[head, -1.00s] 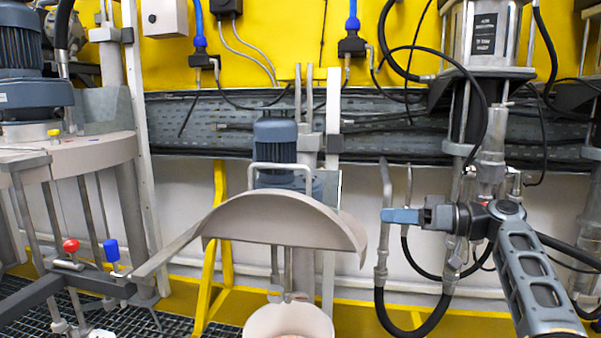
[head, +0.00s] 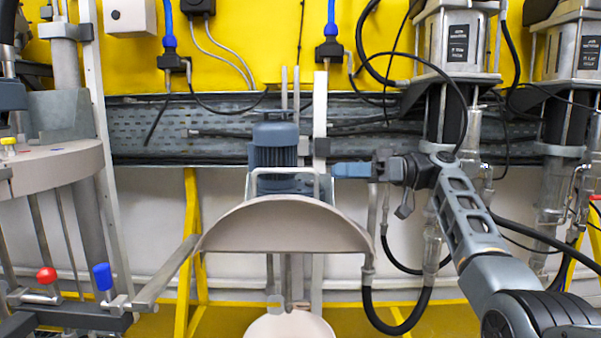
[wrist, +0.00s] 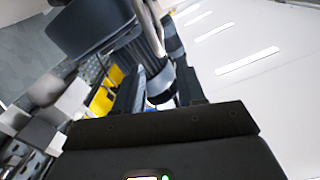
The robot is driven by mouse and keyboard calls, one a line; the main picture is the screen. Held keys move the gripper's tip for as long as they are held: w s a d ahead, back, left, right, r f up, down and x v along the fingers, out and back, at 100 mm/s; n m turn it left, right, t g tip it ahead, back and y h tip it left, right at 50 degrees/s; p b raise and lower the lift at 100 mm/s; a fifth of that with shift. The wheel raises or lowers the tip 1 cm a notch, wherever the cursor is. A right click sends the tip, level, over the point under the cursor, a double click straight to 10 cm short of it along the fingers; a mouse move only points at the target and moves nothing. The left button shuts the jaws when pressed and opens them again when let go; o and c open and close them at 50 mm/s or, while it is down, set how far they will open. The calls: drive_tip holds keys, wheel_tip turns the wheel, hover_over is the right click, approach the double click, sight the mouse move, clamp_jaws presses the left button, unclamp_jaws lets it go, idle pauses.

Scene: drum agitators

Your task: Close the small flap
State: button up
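The flap is likely the beige half-round plate (head: 285,232) at the centre of the head view. It stands raised with its curved edge up, above a pale round vessel (head: 289,326). A blue-grey motor (head: 275,148) with a light bar handle stands behind it. My gripper (head: 335,170) points left, above and to the right of the flap, near the motor, and does not appear to touch the flap. In the wrist view its two dark fingers (wrist: 160,90) are apart, with no clearly held object between them. I cannot identify the flap in the wrist view.
A black hose (head: 398,325) and metal pipes hang right of the flap. Tall pump columns (head: 455,60) stand at right. A larger drum lid (head: 50,180), red knob (head: 46,275) and blue knob (head: 103,277) are at left. A yellow stand (head: 192,250) is behind.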

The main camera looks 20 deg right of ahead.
sight(312, 172)
drive_tip(key=shift+x, duration=3.55)
clamp_jaws()
drive_tip(key=shift+f, duration=0.1)
